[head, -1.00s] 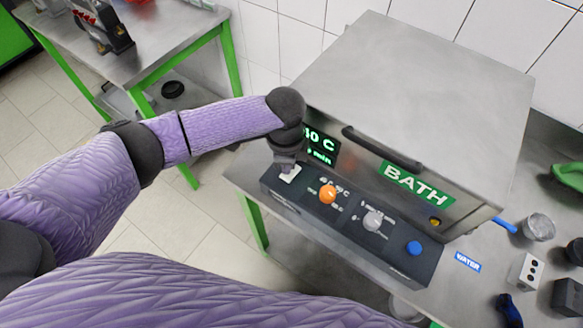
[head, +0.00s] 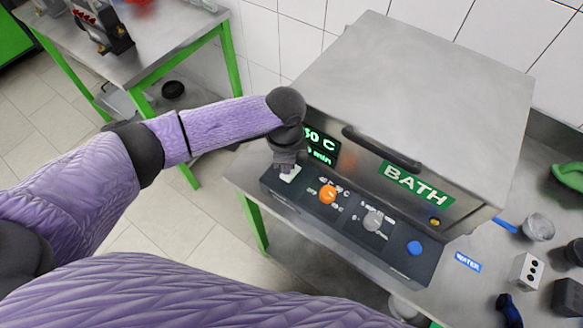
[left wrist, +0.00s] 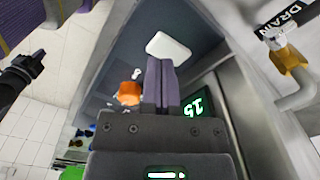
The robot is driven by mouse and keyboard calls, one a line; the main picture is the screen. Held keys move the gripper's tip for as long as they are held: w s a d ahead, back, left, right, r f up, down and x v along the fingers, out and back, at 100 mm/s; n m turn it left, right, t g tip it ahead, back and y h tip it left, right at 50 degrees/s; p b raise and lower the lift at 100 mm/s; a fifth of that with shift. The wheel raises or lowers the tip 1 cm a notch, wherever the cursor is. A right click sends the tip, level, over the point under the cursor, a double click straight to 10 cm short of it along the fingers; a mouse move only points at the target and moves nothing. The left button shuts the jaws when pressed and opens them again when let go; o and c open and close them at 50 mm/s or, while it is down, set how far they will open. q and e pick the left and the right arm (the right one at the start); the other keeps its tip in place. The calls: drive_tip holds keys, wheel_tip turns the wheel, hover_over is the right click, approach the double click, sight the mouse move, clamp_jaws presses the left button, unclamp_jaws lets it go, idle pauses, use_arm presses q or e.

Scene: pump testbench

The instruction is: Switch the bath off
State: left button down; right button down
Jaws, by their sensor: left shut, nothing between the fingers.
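The bath (head: 420,70) is a grey metal box with a green BATH sign (head: 418,184) and a dark control panel (head: 390,255). A white switch (head: 291,174) is at the panel's left end; it also shows in the left wrist view (left wrist: 168,47). My left gripper (head: 286,165) is shut and empty, pointing down at this switch, its closed fingertips (left wrist: 160,62) by the switch's edge. I cannot tell whether they touch. The green display (head: 320,146) is lit and partly hidden by my wrist. My right gripper is out of view.
An orange knob (head: 327,195), a grey knob (head: 373,220) and a blue button (head: 414,248) follow along the panel. The lid handle (head: 382,147) juts out above. Cups and small blocks lie on the table at right. A green-legged table (head: 150,50) stands at back left.

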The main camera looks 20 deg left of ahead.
sight(287, 176)
use_arm(q)
drive_tip(key=shift+f, duration=0.35)
idle(0.3)
drive_tip(key=shift+f+b, duration=0.35)
drive_tip(key=shift+b, duration=0.05)
drive_tip(key=shift+f, duration=0.25)
drive_tip(key=shift+f+b, duration=0.35)
drive_tip(key=shift+b, duration=0.05)
idle(0.3)
wheel_tip(287, 176, up, 7)
drive_tip(key=p, duration=0.8)
drive_tip(key=shift+r, duration=0.2)
drive_tip(key=shift+f, duration=0.15)
